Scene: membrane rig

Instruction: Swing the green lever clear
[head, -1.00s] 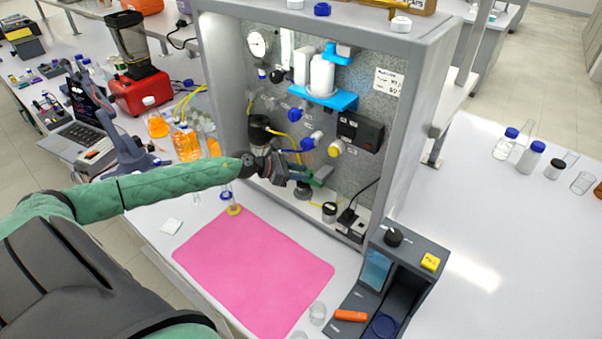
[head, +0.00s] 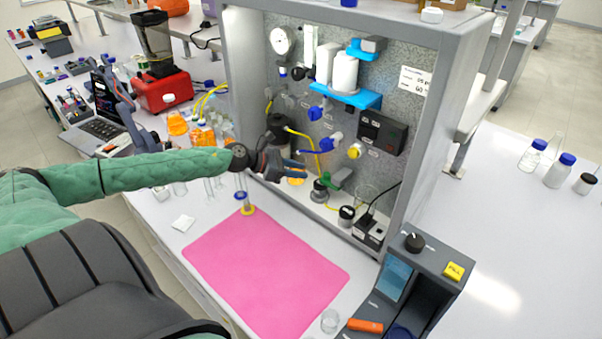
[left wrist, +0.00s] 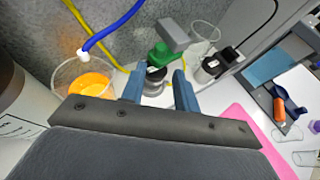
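The green lever (head: 339,179) is on a round grey fitting (head: 319,193) low in the rig cabinet, its handle slanting up to the right in the head view. In the left wrist view the lever (left wrist: 161,54) stands just beyond the fingertips, with a grey block (left wrist: 173,35) at its far end. My left gripper (head: 302,172) is to the left of the lever and apart from it. In the left wrist view its two blue fingers (left wrist: 158,88) are spread with nothing held between them. My right gripper is out of view.
A yellow tube and a blue tube (left wrist: 112,27) hang close to the left gripper. A beaker with orange liquid (left wrist: 85,84) stands beside the fingers. A glass beaker (left wrist: 204,35) and a black-capped jar (head: 346,214) are near the lever. The pink mat (head: 265,270) is clear.

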